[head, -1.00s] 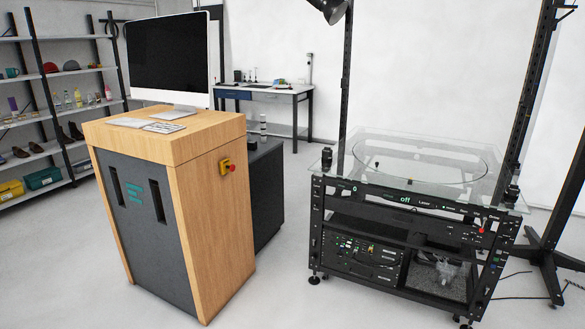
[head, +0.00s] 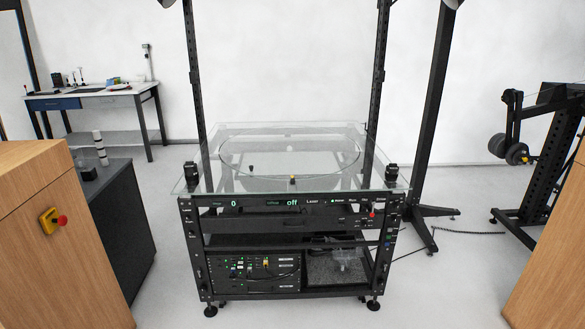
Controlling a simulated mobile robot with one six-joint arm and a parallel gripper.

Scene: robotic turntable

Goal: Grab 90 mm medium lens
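On top of the dark cabinet (head: 119,200) at the left stand a tall white-and-dark cylinder (head: 100,148) and a short black piece (head: 87,172). They look like lenses or camera parts, but they are too small to tell whether one is the 90 mm medium lens. My gripper is not in view.
The turntable's black rack (head: 290,243) stands in the middle. A wooden cabinet (head: 90,275) with a red emergency button (head: 61,220) is at the left; another wooden block (head: 555,260) is at the right. A workbench (head: 90,97) stands behind. Floor is clear between.

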